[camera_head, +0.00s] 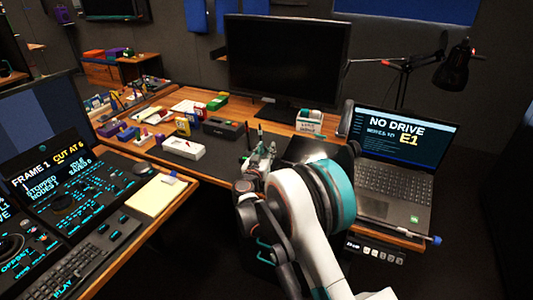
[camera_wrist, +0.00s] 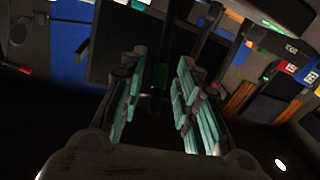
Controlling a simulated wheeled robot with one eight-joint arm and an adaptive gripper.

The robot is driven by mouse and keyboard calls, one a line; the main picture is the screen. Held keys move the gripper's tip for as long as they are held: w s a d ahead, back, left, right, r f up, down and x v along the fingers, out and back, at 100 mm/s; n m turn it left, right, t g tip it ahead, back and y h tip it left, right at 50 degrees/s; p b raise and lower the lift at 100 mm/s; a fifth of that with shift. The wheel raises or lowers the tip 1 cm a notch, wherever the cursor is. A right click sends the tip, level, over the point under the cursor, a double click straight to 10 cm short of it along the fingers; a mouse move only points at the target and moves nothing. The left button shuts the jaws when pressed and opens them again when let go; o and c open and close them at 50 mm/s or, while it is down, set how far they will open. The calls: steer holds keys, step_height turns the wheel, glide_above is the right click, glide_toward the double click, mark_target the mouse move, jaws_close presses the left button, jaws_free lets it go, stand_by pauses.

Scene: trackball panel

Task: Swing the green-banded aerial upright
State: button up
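My gripper (camera_head: 260,158) is over the near edge of the middle desk, in front of the large monitor. In the wrist view, its two teal-padded fingers (camera_wrist: 158,92) stand apart with a clear gap. A thin dark upright rod with a dull green section, seemingly the green-banded aerial (camera_wrist: 160,74), shows between or beyond the fingers. I cannot tell whether either finger touches it. In the head view, a thin dark upright piece (camera_head: 259,133) shows just above my gripper; its band is too small to make out. The aerial's base is hidden.
A laptop (camera_head: 405,165) stands right of my arm, with a desk lamp (camera_head: 452,68) behind it. The large monitor (camera_head: 285,62) stands behind. A control console (camera_head: 75,190) fills the left.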

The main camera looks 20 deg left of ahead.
steer(key=shift+w, duration=0.35)
steer(key=shift+c, duration=0.6)
jaws_close()
steer(key=shift+r, duration=0.1)
